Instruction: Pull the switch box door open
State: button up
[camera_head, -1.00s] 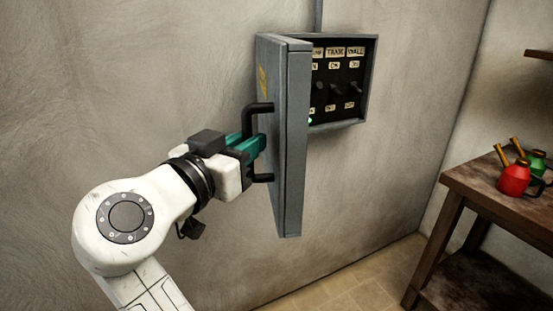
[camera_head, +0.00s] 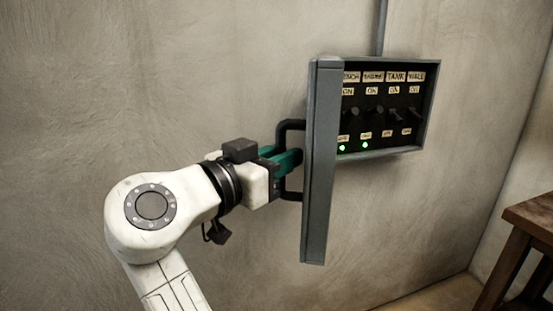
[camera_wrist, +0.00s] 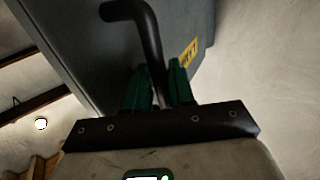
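The grey switch box (camera_head: 431,105) hangs on the wall in the head view. Its door (camera_head: 320,165) stands out from the wall on the left, open and seen nearly edge-on. Inside, a dark panel shows labelled switches and two green lights. The black door handle (camera_head: 290,126) is a bar on the door's outer side. My gripper (camera_head: 294,159) is at the handle, left of the door. In the wrist view, the green fingers of my gripper (camera_wrist: 159,78) are closed around the handle (camera_wrist: 150,38), one on each side. The door's outer face (camera_wrist: 85,45) lies beyond, with a yellow label.
A wooden table (camera_head: 532,222) stands at the right edge of the head view. A conduit (camera_head: 381,28) runs up from the box. The wall left of the door is bare. Ceiling beams and a lamp (camera_wrist: 41,124) show in the wrist view.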

jog(key=shift+o, duration=0.7)
jog(key=shift+w+d, duration=0.3)
jog(key=shift+d, duration=0.35)
jog(key=shift+o, duration=0.8)
jog(key=shift+s+a+f, duration=0.1)
jog(key=shift+s+a, duration=0.35)
jog(key=shift+a, duration=0.15)
jog(key=v, duration=0.9)
jog(key=shift+s+a+b, duration=0.3)
jog(key=shift+b, duration=0.15)
